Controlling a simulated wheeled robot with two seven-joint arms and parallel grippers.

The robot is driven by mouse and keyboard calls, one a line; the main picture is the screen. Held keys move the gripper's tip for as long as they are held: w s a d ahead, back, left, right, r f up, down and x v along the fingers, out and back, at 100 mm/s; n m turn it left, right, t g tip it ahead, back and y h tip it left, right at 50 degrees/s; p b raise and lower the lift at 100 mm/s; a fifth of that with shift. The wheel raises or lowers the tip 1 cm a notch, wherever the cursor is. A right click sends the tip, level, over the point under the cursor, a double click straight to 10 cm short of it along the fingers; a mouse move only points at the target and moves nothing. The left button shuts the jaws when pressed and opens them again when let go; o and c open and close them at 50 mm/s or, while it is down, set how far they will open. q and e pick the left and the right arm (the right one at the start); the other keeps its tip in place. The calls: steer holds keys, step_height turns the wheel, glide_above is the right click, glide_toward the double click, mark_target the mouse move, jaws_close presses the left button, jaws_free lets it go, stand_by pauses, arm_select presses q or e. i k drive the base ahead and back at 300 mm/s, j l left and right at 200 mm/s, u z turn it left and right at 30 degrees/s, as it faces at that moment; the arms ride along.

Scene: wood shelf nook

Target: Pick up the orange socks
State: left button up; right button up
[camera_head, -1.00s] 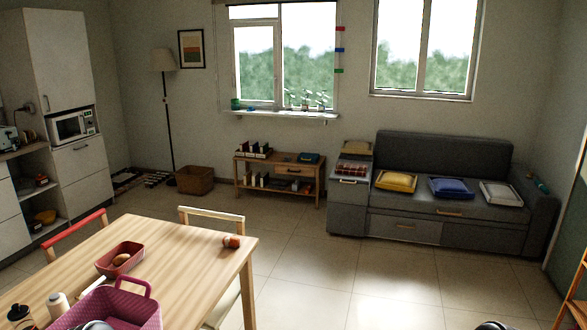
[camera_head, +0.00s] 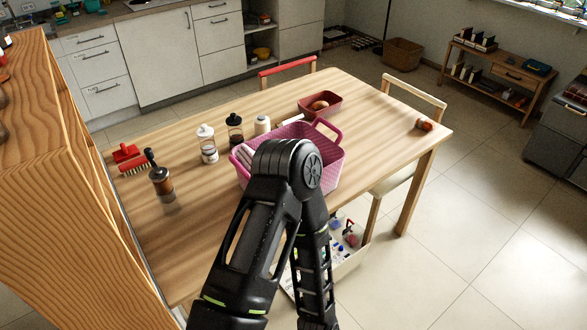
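A small rolled orange bundle (camera_head: 424,124), which looks like the orange socks, lies on the table's far right corner. It is small in the picture, so its details are unclear. One of my black arms rises from the bottom middle, bent, in front of the pink basket (camera_head: 330,165). I cannot tell which arm it is. No gripper fingers show, and nothing of mine is near the orange bundle.
The wooden table (camera_head: 375,150) holds a red tray (camera_head: 320,106), jars, a dark bottle (camera_head: 161,186) and a red brush (camera_head: 133,160). Chairs stand at its far and right sides. A wooden shelf unit (camera_head: 60,190) is close on the left. Open floor lies to the right.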

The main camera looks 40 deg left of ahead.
mark_target(424, 123)
steer(key=i+z, duration=0.15)
steer(key=i, duration=0.9)
steer(key=i+j+z, duration=0.2)
steer(key=i, duration=0.8)
steer(key=l, duration=0.1)
